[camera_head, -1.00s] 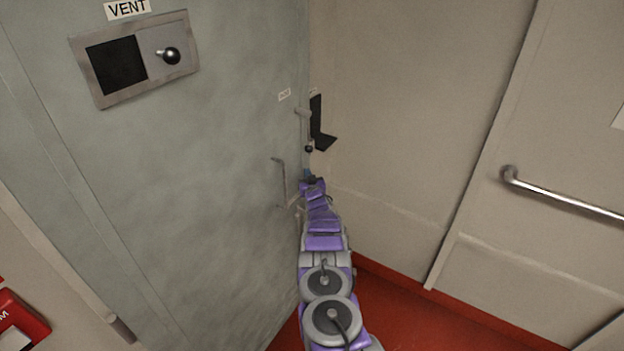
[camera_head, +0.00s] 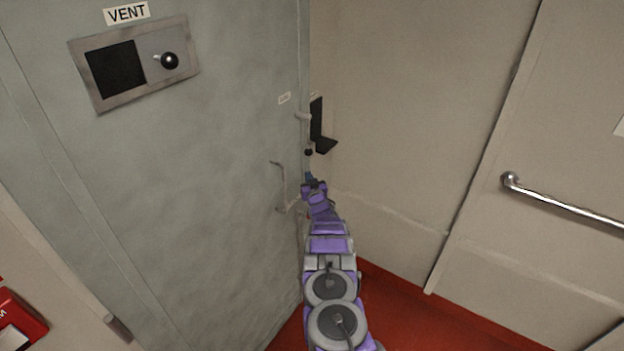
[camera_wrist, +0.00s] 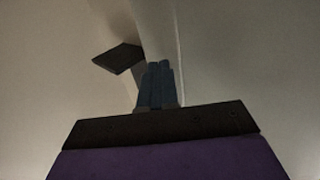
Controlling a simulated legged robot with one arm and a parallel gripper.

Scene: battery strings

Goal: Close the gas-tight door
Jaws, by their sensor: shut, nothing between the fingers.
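The gas-tight door (camera_head: 200,200) is a large grey-green panel filling the left half of the head view. It stands ajar, its free edge toward the middle of the picture. A thin pull handle (camera_head: 279,186) is on its face near that edge. My gripper (camera_head: 309,178) is at the door's free edge, right of the handle. In the wrist view the blue fingers (camera_wrist: 158,84) are together with nothing between them. I cannot tell whether they touch the door. My purple and grey arm hides the lower part of the edge.
A black bracket (camera_head: 320,128) stands out near the edge, by the beige wall (camera_head: 400,120). A vent panel (camera_head: 135,62) is on the door's upper left. A metal rail (camera_head: 565,203) is at right, a red box (camera_head: 20,320) at lower left. The red floor (camera_head: 400,311) is clear.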

